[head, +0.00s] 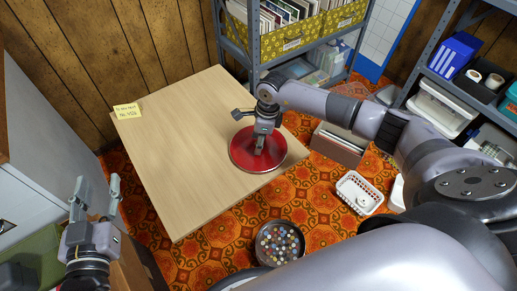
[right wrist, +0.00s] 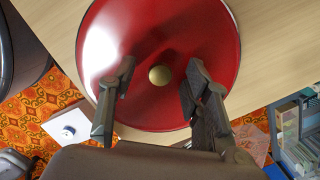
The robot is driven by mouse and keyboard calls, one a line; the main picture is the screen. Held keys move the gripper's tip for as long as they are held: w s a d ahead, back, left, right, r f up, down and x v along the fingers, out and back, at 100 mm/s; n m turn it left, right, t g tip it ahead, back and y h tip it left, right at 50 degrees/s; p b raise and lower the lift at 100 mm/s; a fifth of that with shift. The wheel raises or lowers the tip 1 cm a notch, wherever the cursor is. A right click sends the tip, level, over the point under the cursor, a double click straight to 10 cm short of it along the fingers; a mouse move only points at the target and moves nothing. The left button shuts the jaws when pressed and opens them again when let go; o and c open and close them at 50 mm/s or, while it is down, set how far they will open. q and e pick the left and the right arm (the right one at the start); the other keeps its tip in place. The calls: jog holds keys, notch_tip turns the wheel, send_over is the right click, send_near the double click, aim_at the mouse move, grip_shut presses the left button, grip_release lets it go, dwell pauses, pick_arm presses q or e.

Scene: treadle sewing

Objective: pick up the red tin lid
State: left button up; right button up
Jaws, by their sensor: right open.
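The red tin lid (head: 242,153) lies on the wooden table near its right edge. It is round, with a brass-coloured knob (right wrist: 159,75) at its centre in the right wrist view. My right gripper (head: 259,143) is over the lid, pointing down, and hides its middle in the head view. In the right wrist view its open fingers lie on either side of the knob, apart from it. I cannot tell how high the fingertips are above the lid. My left gripper (head: 96,190) is open and empty at the lower left, away from the lid.
The wooden table (head: 180,150) is mostly clear, with a yellow note (head: 127,111) at its far left corner. A round container of colourful pieces (head: 280,243) and a white basket (head: 359,193) stand on the patterned floor. Shelves (head: 254,48) stand behind the table.

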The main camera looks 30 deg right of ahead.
jog(key=shift+f, duration=0.15)
jog(key=shift+c, duration=0.4)
grip_shut()
